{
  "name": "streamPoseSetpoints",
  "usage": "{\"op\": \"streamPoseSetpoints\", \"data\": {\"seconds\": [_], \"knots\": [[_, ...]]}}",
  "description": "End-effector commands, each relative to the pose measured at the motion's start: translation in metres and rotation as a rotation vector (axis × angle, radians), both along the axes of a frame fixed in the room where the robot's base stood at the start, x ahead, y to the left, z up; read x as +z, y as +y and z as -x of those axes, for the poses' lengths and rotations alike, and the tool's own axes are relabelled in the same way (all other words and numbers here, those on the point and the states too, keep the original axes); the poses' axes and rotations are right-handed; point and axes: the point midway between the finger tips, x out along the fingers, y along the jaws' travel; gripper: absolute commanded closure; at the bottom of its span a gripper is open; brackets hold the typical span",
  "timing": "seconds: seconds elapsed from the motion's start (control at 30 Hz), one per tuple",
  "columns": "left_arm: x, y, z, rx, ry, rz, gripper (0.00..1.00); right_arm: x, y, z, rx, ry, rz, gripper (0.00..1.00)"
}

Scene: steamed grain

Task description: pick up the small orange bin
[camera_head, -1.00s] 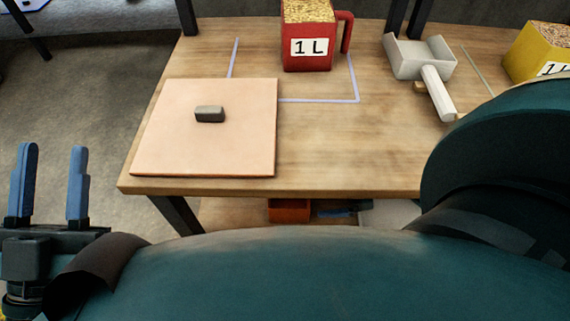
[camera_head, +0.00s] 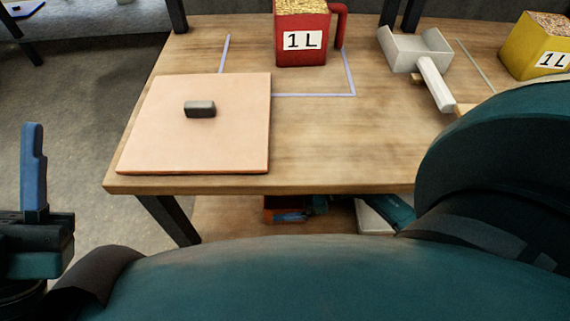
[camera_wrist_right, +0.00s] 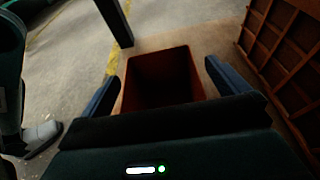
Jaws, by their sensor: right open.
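The small orange bin (camera_head: 271,206) shows in part in the head view, below the table's front edge, with the tabletop hiding the rest. In the right wrist view the bin (camera_wrist_right: 165,62) stands upright with a dark inside. My right gripper (camera_head: 292,215) is at the bin under the table. In the wrist view its two blue fingers (camera_wrist_right: 162,75) are spread, one on each side of the bin. I cannot tell whether they touch it. My left gripper (camera_head: 34,165) is at the left edge, with only one finger in view, away from the bin.
The wooden table (camera_head: 370,150) lies above the right gripper and bears a pink board (camera_head: 230,130) with a grey block (camera_head: 200,109), a red measure (camera_head: 302,43), a white scoop (camera_head: 418,50) and a yellow measure (camera_head: 540,45). A dark table leg (camera_head: 168,218) stands left of the bin. A brown crate (camera_wrist_right: 290,45) stands right in the wrist view.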

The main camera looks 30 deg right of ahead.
Motion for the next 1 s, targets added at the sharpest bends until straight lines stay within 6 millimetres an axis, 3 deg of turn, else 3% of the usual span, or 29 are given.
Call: {"op": "streamPoseSetpoints", "data": {"seconds": [0.07, 0.9, 1.0], "knots": [[0.0000, 0.0000, 0.0000, 0.000, 0.001, 0.000, 0.64, 0.0001, -0.0002, 0.0002, 0.000, 0.000, 0.000, 0.02], [-0.0003, -0.0002, 0.0000, -0.001, 0.003, 0.000, 0.64, -0.0001, -0.0007, 0.0007, 0.000, 0.001, 0.001, 0.70], [-0.0004, -0.0002, -0.0001, 0.000, 0.004, 0.000, 0.64, 0.0007, -0.0007, 0.0002, 0.000, -0.001, 0.000, 0.71]]}}
